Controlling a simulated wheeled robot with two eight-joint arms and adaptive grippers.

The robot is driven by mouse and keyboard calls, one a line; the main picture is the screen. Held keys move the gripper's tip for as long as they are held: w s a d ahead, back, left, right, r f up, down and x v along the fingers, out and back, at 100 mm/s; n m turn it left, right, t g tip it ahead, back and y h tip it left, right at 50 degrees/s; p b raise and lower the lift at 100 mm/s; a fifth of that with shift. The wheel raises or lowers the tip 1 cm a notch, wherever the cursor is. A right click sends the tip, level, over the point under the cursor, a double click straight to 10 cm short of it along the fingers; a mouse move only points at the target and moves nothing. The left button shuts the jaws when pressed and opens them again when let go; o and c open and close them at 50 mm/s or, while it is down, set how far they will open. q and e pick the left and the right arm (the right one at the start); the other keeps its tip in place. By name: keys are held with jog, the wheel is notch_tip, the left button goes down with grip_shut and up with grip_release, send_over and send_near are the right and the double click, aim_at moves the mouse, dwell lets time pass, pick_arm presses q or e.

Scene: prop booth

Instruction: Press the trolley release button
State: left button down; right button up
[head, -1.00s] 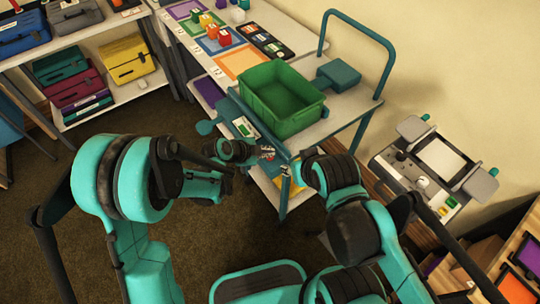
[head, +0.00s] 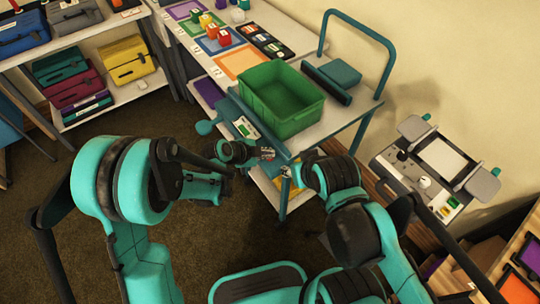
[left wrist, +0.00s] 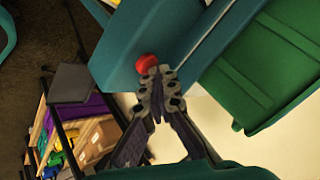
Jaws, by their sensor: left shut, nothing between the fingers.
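The trolley (head: 345,112) has a light top, teal frame and tall handle. The red round release button (left wrist: 146,64) sits on a teal panel of it in the left wrist view. My left gripper (head: 267,153) is at the trolley's near edge, shut with nothing between its fingers. Its fingertips (left wrist: 157,72) overlap the button's lower edge in the left wrist view and look to be against it; exact contact is hard to tell. My right gripper (head: 289,171) is small and partly hidden at the trolley's near corner; its jaws are unclear.
A green crate (head: 282,98) stands on the trolley. A dark bar (head: 327,82) lies between it and a teal box (head: 339,72). A table with colored mats (head: 240,60) adjoins behind. A wall-side control panel (head: 425,170) is at right. Open carpet (head: 60,180) is at left.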

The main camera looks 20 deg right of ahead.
pick_arm(q)
jog(key=shift+r, duration=0.1)
jog(key=shift+r+p, duration=0.55)
jog(key=shift+r, duration=0.25)
notch_tip(320, 180, up, 5)
jog(key=p, duration=0.3)
dwell(0.7)
